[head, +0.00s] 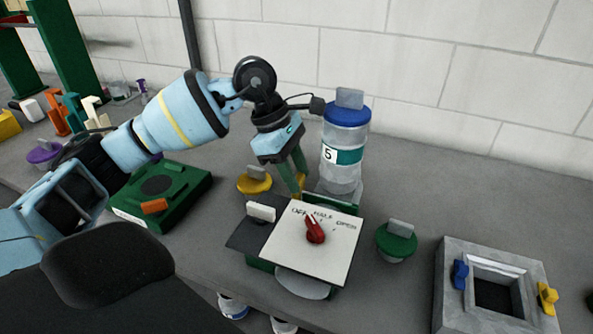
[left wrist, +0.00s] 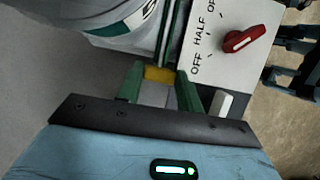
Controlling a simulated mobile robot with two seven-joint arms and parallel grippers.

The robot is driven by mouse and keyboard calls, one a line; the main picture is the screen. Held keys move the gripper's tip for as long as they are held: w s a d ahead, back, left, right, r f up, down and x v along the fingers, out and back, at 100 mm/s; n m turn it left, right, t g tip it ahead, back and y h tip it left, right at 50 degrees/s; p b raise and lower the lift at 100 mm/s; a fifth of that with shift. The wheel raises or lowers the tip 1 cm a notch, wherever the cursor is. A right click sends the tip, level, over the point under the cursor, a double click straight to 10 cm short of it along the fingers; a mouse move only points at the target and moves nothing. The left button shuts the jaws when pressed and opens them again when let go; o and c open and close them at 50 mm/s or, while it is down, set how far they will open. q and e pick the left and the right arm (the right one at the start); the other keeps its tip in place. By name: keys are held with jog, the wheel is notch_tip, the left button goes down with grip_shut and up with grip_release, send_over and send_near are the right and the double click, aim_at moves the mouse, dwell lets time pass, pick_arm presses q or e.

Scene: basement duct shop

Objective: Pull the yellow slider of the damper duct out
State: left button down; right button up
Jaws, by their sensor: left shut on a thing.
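The damper duct, as far as I can tell, is the low box with a white dial plate (head: 335,255) marked OFF, HALF and OPEN and a red pointer (head: 314,228). A dark plate with a white tab (head: 261,212) sticks out at its left. My left gripper (head: 299,184) reaches down at the far side of this box. In the left wrist view its green fingers (left wrist: 160,85) are shut on a yellow block (left wrist: 158,74), which looks like the yellow slider's tab. How the block joins the box is hidden. My right gripper does not show.
A clear jar (head: 343,165) with a blue lid and the number 5 stands close behind the box. A yellow lid (head: 254,184) lies left, a green lid (head: 396,240) right. A grey square frame (head: 455,285) with blue and yellow tabs stands far right. A green box (head: 180,195) stands left.

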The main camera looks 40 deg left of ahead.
pick_arm(q)
jog(key=s+a, duration=0.1)
jog(key=a, duration=0.5)
jog(key=shift+s+b, duration=0.25)
jog(key=shift+b, duration=0.15)
jog(key=c, duration=0.9)
grip_release()
jog(key=shift+a, duration=0.15)
jog(key=shift+r, duration=0.1)
jog(key=v, duration=0.7)
jog(key=shift+s+a+r, duration=0.1)
jog(key=shift+r, duration=0.2)
